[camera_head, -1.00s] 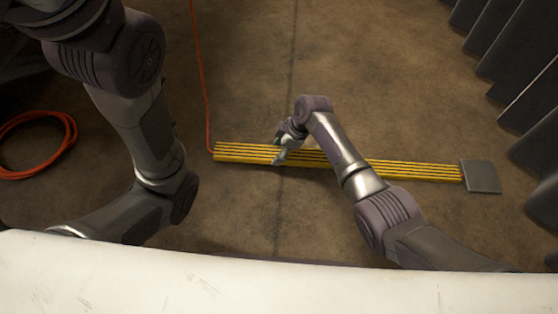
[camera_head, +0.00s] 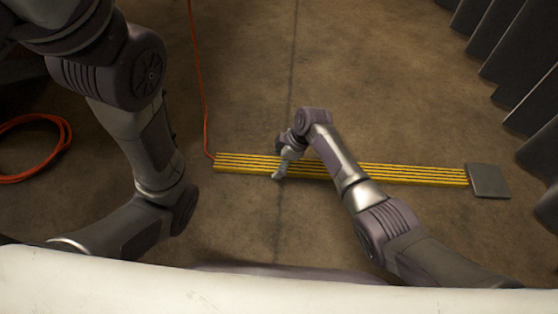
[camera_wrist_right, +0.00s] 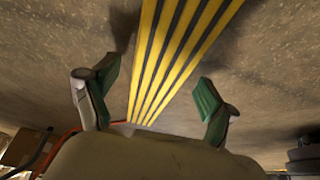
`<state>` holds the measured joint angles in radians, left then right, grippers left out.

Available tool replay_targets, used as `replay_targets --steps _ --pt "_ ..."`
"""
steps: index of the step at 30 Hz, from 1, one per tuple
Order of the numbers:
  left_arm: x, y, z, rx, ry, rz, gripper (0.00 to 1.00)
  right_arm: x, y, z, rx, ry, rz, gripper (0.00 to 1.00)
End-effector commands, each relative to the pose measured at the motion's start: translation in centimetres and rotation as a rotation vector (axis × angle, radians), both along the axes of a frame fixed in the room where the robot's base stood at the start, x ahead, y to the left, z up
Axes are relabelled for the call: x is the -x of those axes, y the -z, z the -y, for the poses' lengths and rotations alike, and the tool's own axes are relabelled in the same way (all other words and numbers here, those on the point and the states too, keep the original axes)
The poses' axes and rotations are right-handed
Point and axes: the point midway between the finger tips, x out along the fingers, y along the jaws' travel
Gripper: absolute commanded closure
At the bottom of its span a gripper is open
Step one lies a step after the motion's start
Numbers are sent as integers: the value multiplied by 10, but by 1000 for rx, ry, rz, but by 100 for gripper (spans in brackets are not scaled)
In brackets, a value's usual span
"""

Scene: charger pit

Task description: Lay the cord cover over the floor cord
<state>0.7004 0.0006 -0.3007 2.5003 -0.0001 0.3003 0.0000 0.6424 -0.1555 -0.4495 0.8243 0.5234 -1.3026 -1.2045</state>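The cord cover (camera_head: 410,174) is a long yellow and black striped strip. It lies flat on the floor and also shows in the right wrist view (camera_wrist_right: 180,50). The orange floor cord (camera_head: 198,80) runs down from the top edge to the cover's left end. Whether it continues under the cover is hidden. My right gripper (camera_head: 280,172) is over the left half of the cover. In the right wrist view its green-padded fingers (camera_wrist_right: 160,95) are spread wide, with the strip running between them. I see no grip on it. My left gripper is out of view; only the left arm shows.
A grey flat plate (camera_head: 488,181) lies at the cover's right end. A coil of orange cord (camera_head: 66,132) lies at the far left. Dark folded panels (camera_head: 520,65) line the right side.

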Motion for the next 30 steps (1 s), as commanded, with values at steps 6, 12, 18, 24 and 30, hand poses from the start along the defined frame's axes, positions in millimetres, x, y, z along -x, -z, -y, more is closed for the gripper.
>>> replay_targets --steps 6,12,18,24,30 --pt "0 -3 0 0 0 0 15 0 -4 0 -1 0 1 15" --pt "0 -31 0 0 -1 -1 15 0 -35 11 1 1 2 15" --pt "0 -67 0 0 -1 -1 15 0 -76 28 0 1 1 15" --pt "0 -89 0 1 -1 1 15 0 -104 42 1 1 1 15" --pt "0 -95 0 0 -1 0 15 1 -113 47 -1 1 -1 15"
